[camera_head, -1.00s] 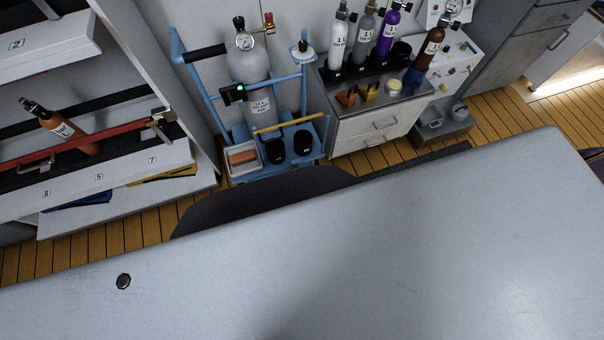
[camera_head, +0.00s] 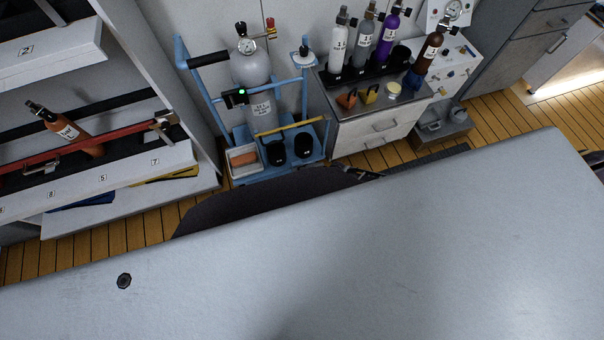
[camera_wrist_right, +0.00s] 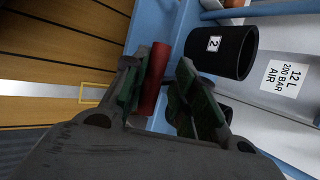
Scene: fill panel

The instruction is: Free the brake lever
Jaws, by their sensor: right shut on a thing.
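The red lever (camera_wrist_right: 156,72), which I take to be the brake lever, stands between the two fingers of my right gripper (camera_wrist_right: 166,88) in the right wrist view. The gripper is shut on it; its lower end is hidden. In the head view a small dark part of my right gripper (camera_head: 368,173) shows just past the edge of my grey body, right of the blue trolley (camera_head: 325,135). The trolley carries a grey cylinder (camera_head: 255,80). The lever cannot be made out in the head view. My left gripper is out of view.
Two black cups (camera_head: 304,145) and a tray (camera_head: 243,158) sit on the trolley's base. A drawer cabinet (camera_head: 375,130) with several small cylinders stands to its right. A shelf rack (camera_head: 150,165) stands at left. Wooden floor (camera_head: 480,130) is open at right.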

